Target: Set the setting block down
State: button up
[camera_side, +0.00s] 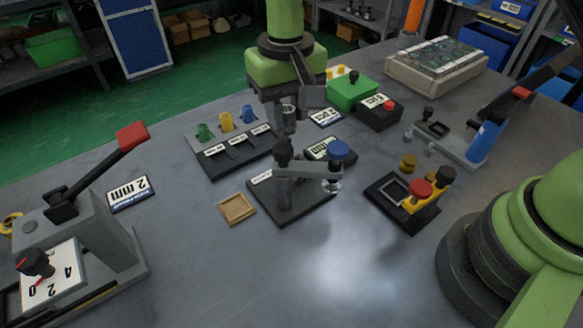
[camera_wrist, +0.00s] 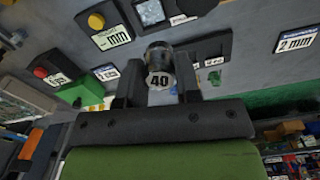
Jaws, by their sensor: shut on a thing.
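My gripper (camera_side: 289,108) points down and is shut on a dark grey metallic cylindrical block (camera_side: 289,124), which I take to be the setting block. In the wrist view the block (camera_wrist: 159,60) sits between the two dark fingers (camera_wrist: 160,88), with a white label reading 40 facing the camera. In the side view the block hangs near the right end of the black rack, behind the gauge stand (camera_side: 300,200) with its blue knob. Whether its lower end touches anything cannot be told.
The black rack (camera_side: 225,160) holds green, yellow and blue cylinders. A shallow wooden tray (camera_side: 237,208) lies left of the gauge stand. A yellow clamp fixture (camera_side: 425,200) stands to its right, a green box (camera_side: 352,92) behind. The front middle of the table is clear.

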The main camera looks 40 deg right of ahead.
jog(key=shift+s+d+f, duration=0.2)
jog(key=shift+d+f, duration=0.5)
notch_tip(320, 180, down, 8)
jog(key=shift+f, duration=0.2)
jog(key=shift+f, duration=0.2)
jog(key=o, duration=1)
jog(key=shift+o, duration=0.2)
jog(key=shift+r, duration=0.15)
